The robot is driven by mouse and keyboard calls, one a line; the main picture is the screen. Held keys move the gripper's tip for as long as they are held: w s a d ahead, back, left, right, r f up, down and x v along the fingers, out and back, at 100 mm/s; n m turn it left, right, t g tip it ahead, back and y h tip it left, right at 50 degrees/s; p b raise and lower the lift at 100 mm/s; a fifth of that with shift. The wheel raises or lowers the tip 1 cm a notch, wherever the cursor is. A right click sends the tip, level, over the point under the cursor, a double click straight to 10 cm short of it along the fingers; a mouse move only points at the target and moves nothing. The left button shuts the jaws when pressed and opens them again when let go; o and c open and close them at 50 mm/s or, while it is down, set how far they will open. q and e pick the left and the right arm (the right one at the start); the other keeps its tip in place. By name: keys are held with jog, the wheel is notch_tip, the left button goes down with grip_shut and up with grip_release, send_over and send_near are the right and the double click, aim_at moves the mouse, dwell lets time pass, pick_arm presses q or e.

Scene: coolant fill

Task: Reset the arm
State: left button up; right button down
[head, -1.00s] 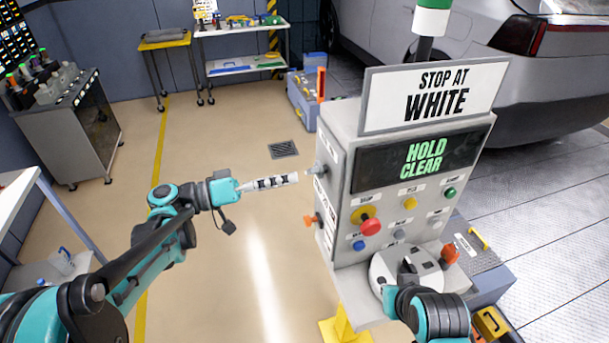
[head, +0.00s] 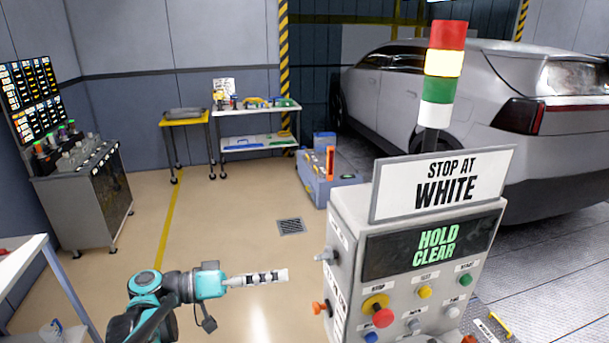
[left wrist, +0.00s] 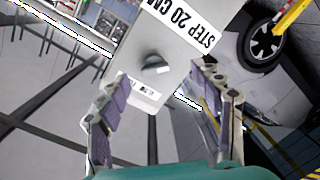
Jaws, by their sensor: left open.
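My left gripper (head: 262,278) is in the lower middle of the head view, pointing right toward the control box (head: 430,235) and apart from it. In the left wrist view its two fingers (left wrist: 165,105) are spread with nothing between them. Beyond them is the side of the box with a grey knob (left wrist: 155,66) and a label that reads in part "STEP 20". That knob also shows on the box's left side in the head view (head: 326,256). The box's screen (head: 436,245) reads "HOLD CLEAR". My right gripper is not in view.
A light tower (head: 444,75) stands above the "STOP AT WHITE" sign (head: 443,186), its yellow segment bright. The box front carries a red button (head: 383,318) and other buttons. An orange knob (head: 320,307) juts from its left side. A silver car (head: 450,110) stands behind. Open floor lies left.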

pick_arm(q)
jog(key=s+d+f+n+y+b, duration=0.1)
jog(key=s+f+n+y, duration=0.3)
jog(key=s+f+y, duration=0.65)
jog(key=s+a+f+t+y, duration=0.1)
jog(key=s+a+f+y, duration=0.3)
jog(key=a, duration=0.5)
notch_tip(320, 180, down, 3)
jog(key=shift+s+r+n+y+b, duration=0.2)
jog(key=shift+n+y+b, duration=0.2)
jog(key=shift+y, duration=0.35)
